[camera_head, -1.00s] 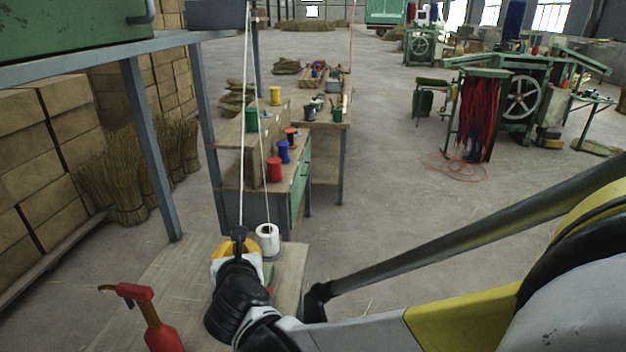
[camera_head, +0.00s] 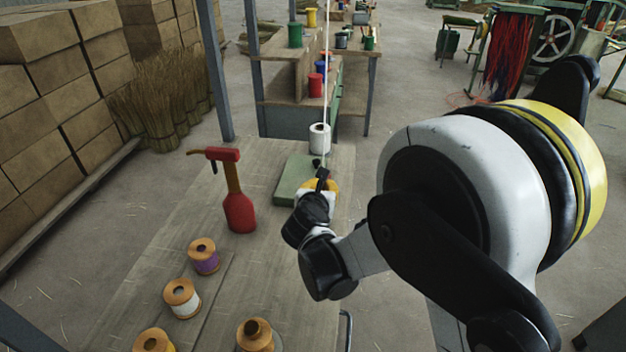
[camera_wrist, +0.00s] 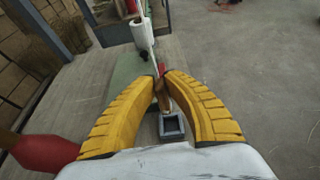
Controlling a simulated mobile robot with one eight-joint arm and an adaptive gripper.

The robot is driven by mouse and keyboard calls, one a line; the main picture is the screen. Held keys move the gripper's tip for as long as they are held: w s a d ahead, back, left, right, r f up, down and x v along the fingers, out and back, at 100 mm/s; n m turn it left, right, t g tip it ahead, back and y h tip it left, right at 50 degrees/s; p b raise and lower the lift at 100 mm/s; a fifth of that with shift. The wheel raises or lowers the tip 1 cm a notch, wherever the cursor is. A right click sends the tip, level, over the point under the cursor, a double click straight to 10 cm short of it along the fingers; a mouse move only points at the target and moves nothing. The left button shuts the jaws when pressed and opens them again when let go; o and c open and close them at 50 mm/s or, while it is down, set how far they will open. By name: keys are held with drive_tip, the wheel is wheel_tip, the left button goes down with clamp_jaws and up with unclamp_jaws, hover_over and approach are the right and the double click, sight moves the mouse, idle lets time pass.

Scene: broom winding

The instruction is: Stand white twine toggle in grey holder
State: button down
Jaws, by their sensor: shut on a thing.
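My gripper (camera_wrist: 160,80) has two yellow ribbed fingers, shut on a small brown toggle (camera_wrist: 162,97) with a reddish end. The white twine (camera_wrist: 147,28) runs up from it. In the head view, my gripper (camera_head: 322,180) is over the bench near its far end, and the white twine (camera_head: 325,90) rises almost straight up from it. The toggle is hidden there. The grey holder (camera_wrist: 172,127), a small square frame with a dark opening, shows between my fingers, just below the toggle in the picture. I cannot tell the height gap between them.
A green block (camera_head: 292,180) lies beside my gripper on the wooden bench (camera_head: 150,230). A white spool (camera_head: 320,138) stands just beyond. A red-handled tool (camera_head: 238,205) stands to the left. Several thread spools (camera_head: 182,298) are at the near end.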

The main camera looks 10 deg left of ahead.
drive_tip(key=shift+w+d+f, duration=0.1)
drive_tip(key=shift+w+f, duration=0.05)
drive_tip(key=shift+f, duration=0.3)
wheel_tip(320, 180, down, 6)
drive_tip(key=b, duration=0.5)
drive_tip(key=shift+f, duration=0.75)
drive_tip(key=c, duration=1.4)
unclamp_jaws()
